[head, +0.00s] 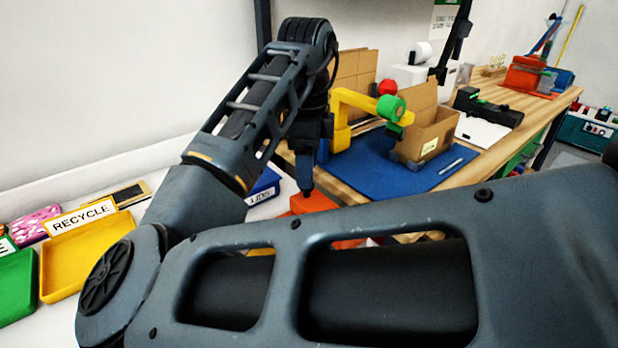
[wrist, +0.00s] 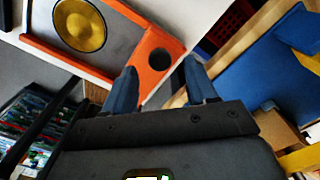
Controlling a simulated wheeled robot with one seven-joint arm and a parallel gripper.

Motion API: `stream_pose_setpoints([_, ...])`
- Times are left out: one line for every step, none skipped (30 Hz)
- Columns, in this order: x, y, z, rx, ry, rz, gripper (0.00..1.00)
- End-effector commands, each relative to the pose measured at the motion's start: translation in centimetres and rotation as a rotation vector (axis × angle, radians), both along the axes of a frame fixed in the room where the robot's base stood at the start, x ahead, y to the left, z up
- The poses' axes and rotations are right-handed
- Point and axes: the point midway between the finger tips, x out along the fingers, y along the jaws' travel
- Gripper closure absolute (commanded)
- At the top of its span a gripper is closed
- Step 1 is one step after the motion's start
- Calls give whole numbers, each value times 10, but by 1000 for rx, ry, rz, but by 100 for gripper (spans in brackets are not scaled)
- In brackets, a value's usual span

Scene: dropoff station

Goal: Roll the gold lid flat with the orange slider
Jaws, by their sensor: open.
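The gold lid (wrist: 80,25) is a round disc lying on a grey panel (wrist: 120,45) at the upper left of the wrist view. An orange strip edges the panel, and its wider orange end (wrist: 168,42) has a round dark hole. I cannot tell if this end is the orange slider or part of the frame. My gripper (wrist: 161,76) is open, its two blue-grey fingers apart near the orange end, with nothing clearly held between them. In the head view, my gripper (head: 305,190) points down over an orange piece (head: 314,203); my arm hides the lid.
A yellow recycle tray (head: 85,255) and a green tray (head: 18,285) stand at left. A blue bin labelled lids (head: 264,186) is just left of my gripper. A blue mat (head: 380,165) with a cardboard box (head: 428,135) and a yellow stand (head: 342,110) lies behind.

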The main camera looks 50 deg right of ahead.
Motion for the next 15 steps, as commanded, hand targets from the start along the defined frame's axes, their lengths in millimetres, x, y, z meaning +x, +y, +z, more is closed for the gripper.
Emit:
stream_pose_setpoints([0, 0, -8, -1, 3, 1, 43])
stream_pose_setpoints([0, 0, -11, -1, 2, 0, 43])
stream_pose_setpoints([0, 0, -15, 0, 1, 0, 43])
stream_pose_setpoints([0, 0, -18, 0, 1, -1, 43])
stream_pose_setpoints([0, 0, -20, 0, 1, -1, 43])
stream_pose_setpoints([0, 0, -23, 0, 1, -1, 43])
stream_pose_setpoints([0, 0, -24, 0, 1, -1, 43])
stream_pose_setpoints([0, 0, -25, 0, 1, -1, 43])
stream_pose_setpoints([0, 0, -26, 0, 0, -1, 43])
stream_pose_setpoints([0, 0, -27, 0, 0, -1, 43])
stream_pose_setpoints([0, 0, -27, 0, 0, -1, 43])
stream_pose_setpoints([0, 0, -27, 0, 0, -1, 43])
stream_pose_setpoints([0, 0, -27, 0, 0, -1, 43])
stream_pose_setpoints([0, 0, -27, 0, 0, -1, 43])
stream_pose_setpoints([0, 0, -27, 0, 0, -1, 43])
